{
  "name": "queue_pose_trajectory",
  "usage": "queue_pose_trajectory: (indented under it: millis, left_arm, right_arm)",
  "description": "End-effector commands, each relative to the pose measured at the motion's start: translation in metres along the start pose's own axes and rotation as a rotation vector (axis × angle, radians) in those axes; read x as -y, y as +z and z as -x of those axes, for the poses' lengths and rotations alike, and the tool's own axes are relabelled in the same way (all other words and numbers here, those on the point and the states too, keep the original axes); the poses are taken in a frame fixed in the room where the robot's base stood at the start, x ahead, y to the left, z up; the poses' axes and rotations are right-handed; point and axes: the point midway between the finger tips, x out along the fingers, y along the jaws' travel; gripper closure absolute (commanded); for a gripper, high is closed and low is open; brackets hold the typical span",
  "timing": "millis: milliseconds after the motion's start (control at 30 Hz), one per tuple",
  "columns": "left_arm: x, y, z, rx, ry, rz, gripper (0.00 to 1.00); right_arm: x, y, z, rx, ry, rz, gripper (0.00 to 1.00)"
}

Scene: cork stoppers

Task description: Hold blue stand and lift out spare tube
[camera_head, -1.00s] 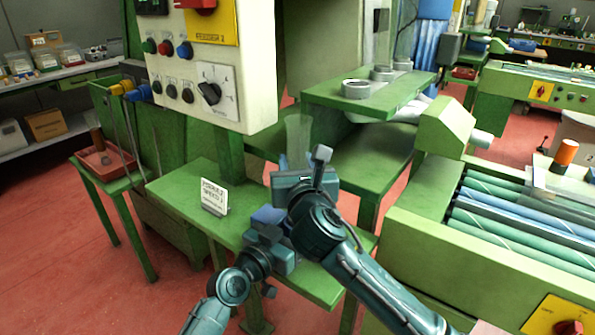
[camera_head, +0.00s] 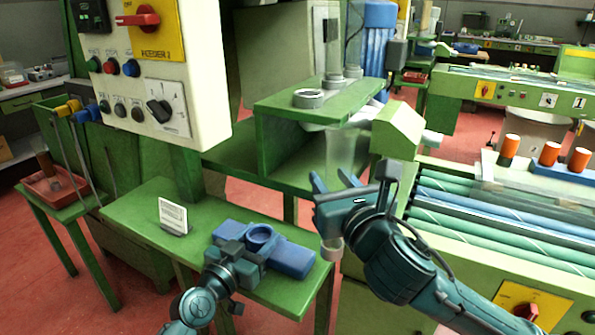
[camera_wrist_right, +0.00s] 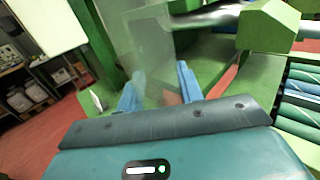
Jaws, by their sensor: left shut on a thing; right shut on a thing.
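The blue stand (camera_head: 291,259) lies on the green bench (camera_head: 130,215), with an empty-looking round socket (camera_head: 262,236). My left gripper (camera_head: 238,254) is shut on the stand's left part; its fingertips are hard to make out. My right gripper (camera_head: 335,186) is shut on the clear spare tube (camera_head: 343,150), right of the stand and above the bench's right end. The tube stands roughly upright; its lower end shows below the hand, clear of the stand. In the right wrist view the see-through tube (camera_wrist_right: 148,55) is between the blue fingers (camera_wrist_right: 160,92).
A small white sign (camera_head: 173,216) stands left on the bench. A green machine shelf (camera_head: 325,98) with metal rings is behind the tube. A conveyor with green and blue rollers (camera_head: 470,212) is at the right, with orange cylinders (camera_head: 550,153) beyond it.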

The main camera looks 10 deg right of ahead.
Motion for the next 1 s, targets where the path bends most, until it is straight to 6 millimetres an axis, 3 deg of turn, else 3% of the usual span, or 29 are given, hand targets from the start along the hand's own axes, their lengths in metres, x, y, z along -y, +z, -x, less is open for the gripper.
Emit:
queue_pose_trajectory:
  millis: [200,533,567,833,1000]
  left_arm:
    - [-0.001,0.001,0.0,0.002,0.001,0.0,0.83]
    - [-0.001,0.001,0.0,0.002,0.002,0.0,0.83]
    - [-0.001,0.001,0.0,0.002,0.002,0.0,0.51]
    - [0.0,0.0,0.0,0.001,0.001,0.0,0.28]
    - [0.0,0.0,0.0,0.001,0.001,0.0,0.27]
  right_arm:
    - [0.015,0.0,0.014,0.0,-0.001,0.0,0.87]
    - [0.016,0.0,0.016,0.001,0.0,-0.002,0.87]
    - [0.016,0.0,0.016,0.001,0.0,-0.002,0.87]
    - [0.016,0.0,0.015,0.001,0.0,-0.002,0.87]
    - [0.016,0.0,0.015,0.001,0.0,-0.002,0.87]
